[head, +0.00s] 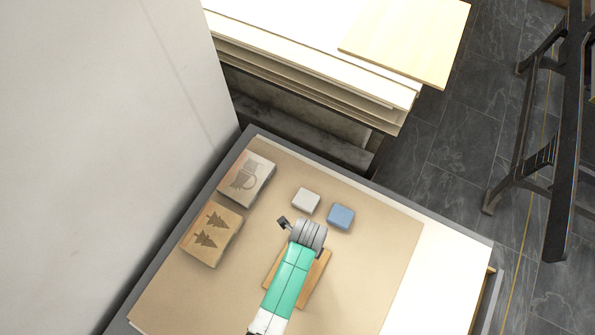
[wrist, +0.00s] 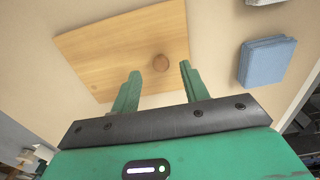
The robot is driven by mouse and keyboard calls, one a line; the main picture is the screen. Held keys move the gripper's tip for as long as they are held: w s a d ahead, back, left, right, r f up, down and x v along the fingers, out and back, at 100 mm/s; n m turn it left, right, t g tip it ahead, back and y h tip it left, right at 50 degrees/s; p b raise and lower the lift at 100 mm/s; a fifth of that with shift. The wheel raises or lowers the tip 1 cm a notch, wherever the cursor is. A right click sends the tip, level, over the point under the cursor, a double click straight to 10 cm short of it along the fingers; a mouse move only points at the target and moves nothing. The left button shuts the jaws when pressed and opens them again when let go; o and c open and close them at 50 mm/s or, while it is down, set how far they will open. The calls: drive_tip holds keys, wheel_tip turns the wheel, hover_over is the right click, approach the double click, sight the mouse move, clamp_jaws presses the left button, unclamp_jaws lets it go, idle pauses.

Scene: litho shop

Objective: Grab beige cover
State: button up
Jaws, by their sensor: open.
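The beige cover (wrist: 120,45) looks like a flat, light wooden square with a small round knob on it in the wrist view. It lies on the tan mat. In the head view only parts of the cover (head: 319,279) show on either side of my arm. My gripper (wrist: 158,70) is open and empty, its two green fingers apart and pointing at the cover. The knob appears between the fingertips in the picture; I cannot tell the exact height gap.
A blue block (head: 341,216) and a light grey block (head: 306,200) lie close by. The mat's right part (head: 385,240) is clear. A wall (head: 90,130) stands at left.

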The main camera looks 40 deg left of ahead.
wheel_tip(320, 180, down, 3)
drive_tip(key=shift+r, duration=0.1)
clamp_jaws()
drive_tip(key=shift+w+r, duration=0.1)
drive_tip(key=shift+r, duration=0.55)
wheel_tip(320, 180, up, 2)
drive_tip(key=shift+r, duration=0.25)
drive_tip(key=s+d, duration=0.2)
drive_tip(key=s, duration=0.5)
drive_tip(key=s+d+r, duration=0.1)
drive_tip(key=s, duration=0.7)
drive_tip(key=shift+s+d+r, duration=0.15)
drive_tip(key=shift+s+d, duration=0.15)
drive_tip(key=shift+d, duration=0.1)
